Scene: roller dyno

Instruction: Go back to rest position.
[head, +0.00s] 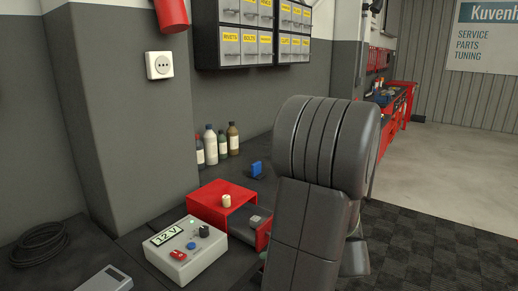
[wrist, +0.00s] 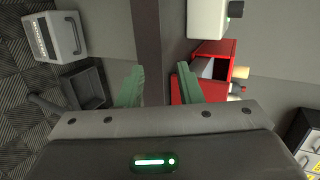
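My gripper (wrist: 159,84) shows in the wrist view with its two green fingers apart and nothing between them. Beyond the gap is a dark strip and grey surfaces. A red open-sided box (wrist: 210,48) lies beyond the right finger, which overlaps part of it in the picture. In the head view my dark arm stands large at the centre right and hides most of the gripper and part of the bench behind it.
A 12 V supply box (head: 186,252) sits at the bench front, a coiled cable (head: 39,244) to its left. Several bottles (head: 211,145) and a blue item (head: 257,169) stand farther back. Drawer cabinets (head: 246,46) hang above. Open floor (head: 435,165) lies to the right.

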